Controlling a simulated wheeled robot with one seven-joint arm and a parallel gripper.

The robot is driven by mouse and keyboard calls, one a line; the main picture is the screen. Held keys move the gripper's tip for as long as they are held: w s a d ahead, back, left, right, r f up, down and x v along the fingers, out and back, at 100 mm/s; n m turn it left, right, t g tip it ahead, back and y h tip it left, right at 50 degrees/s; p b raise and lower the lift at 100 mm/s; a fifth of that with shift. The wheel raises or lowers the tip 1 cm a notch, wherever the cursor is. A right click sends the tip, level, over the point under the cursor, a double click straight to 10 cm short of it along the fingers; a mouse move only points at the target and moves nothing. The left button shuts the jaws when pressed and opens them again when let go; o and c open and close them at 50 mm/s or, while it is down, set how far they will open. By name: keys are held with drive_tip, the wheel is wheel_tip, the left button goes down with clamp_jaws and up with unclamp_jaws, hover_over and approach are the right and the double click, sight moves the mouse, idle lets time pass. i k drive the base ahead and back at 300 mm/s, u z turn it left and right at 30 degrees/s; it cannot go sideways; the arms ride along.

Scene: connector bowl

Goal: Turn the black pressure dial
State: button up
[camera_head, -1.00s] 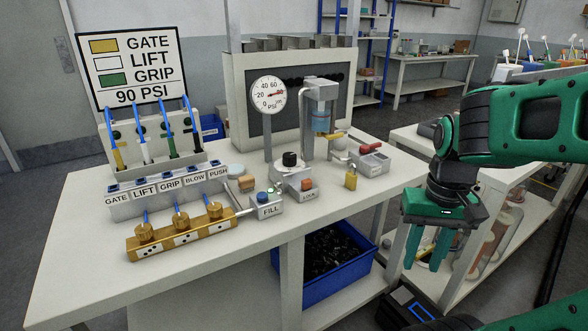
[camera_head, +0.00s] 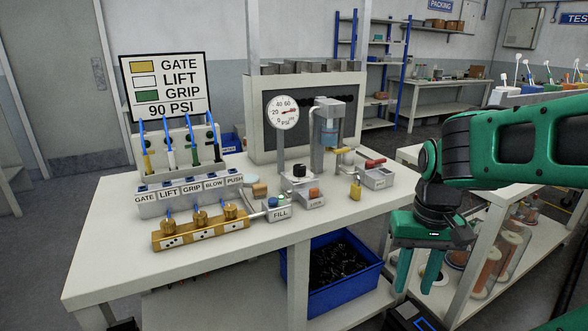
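The black pressure dial (camera_head: 299,170) is a short black knob on a pale block on the white workbench (camera_head: 110,255). A round white gauge marked PSI (camera_head: 283,112) stands on a post behind it. Its red needle points to the right side of the scale. My gripper (camera_head: 418,270) hangs in front of the bench's right end, fingers down. Its two green fingers are apart with nothing between them. It is well to the right of the dial and not touching anything.
A sign (camera_head: 168,85) reads GATE, LIFT, GRIP, 90 PSI. A brass manifold (camera_head: 200,232), a FILL box (camera_head: 278,212), a yellow padlock (camera_head: 355,190) and a red-handled box (camera_head: 376,175) crowd the bench. A blue bin (camera_head: 325,275) sits below. The bench's front left is clear.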

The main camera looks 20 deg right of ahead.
sight(300, 170)
drive_tip(key=u, duration=0.05)
drive_tip(key=i, duration=1)
drive_tip(key=z, duration=0.05)
